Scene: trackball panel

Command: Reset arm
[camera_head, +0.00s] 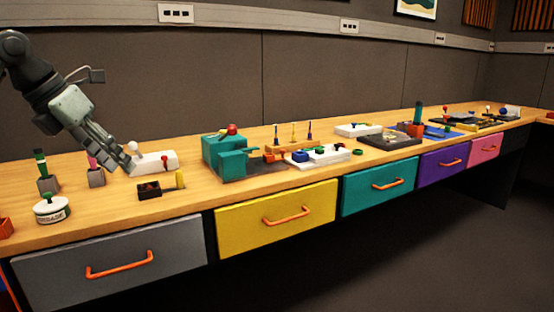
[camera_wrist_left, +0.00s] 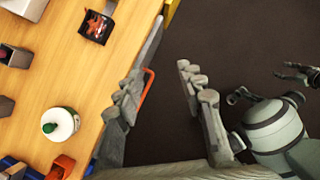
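My left gripper (camera_head: 126,164) hangs from the upper left in the head view, in front of a white panel (camera_head: 160,161) with a white ball and a red knob. In the left wrist view my left gripper (camera_wrist_left: 160,88) has its two fingers wide apart with nothing between them. The table edge, an orange drawer handle (camera_wrist_left: 149,92) and dark floor show beyond the fingers. What seems to be my right gripper (camera_wrist_left: 300,75) shows small at the right edge of the left wrist view; its opening is unclear.
A white jar with a green lid (camera_head: 51,209), a grey holder (camera_head: 48,184) and a small black tray (camera_head: 160,187) stand on the wooden table. A teal block assembly (camera_head: 224,157) sits farther right. Coloured drawers line the front. The floor in front is clear.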

